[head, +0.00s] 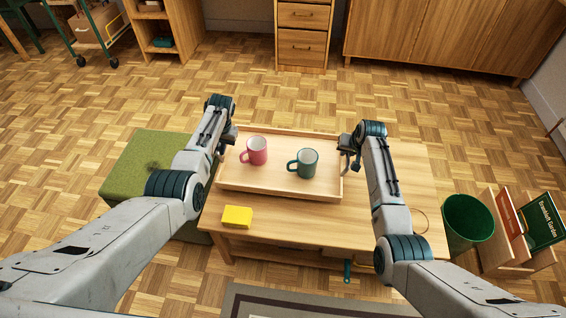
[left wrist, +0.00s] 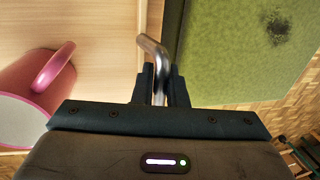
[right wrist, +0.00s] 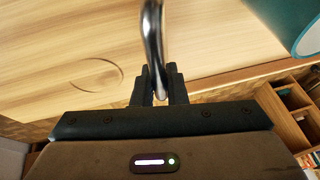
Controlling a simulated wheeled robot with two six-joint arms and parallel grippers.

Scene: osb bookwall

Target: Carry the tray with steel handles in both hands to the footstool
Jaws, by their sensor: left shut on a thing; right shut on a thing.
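The wooden tray (head: 265,186) is over the low wooden table, with a pink mug (head: 254,151) and a dark green mug (head: 305,163) standing upright in it. My left gripper (head: 228,137) is at the tray's left side, shut on a steel handle (left wrist: 153,52). My right gripper (head: 350,150) is at the tray's right side, shut on the other steel handle (right wrist: 152,35). I cannot tell whether the tray touches the tabletop. The green footstool (head: 145,165) stands left of the table, partly hidden by my left arm. It also shows in the left wrist view (left wrist: 235,60).
A yellow block (head: 237,217) lies on the table (head: 300,234) near its front left. A green bin (head: 467,220) and a book rack (head: 509,240) stand right of the table. Wooden cabinets (head: 430,35) line the back. Parquet floor behind the table is clear.

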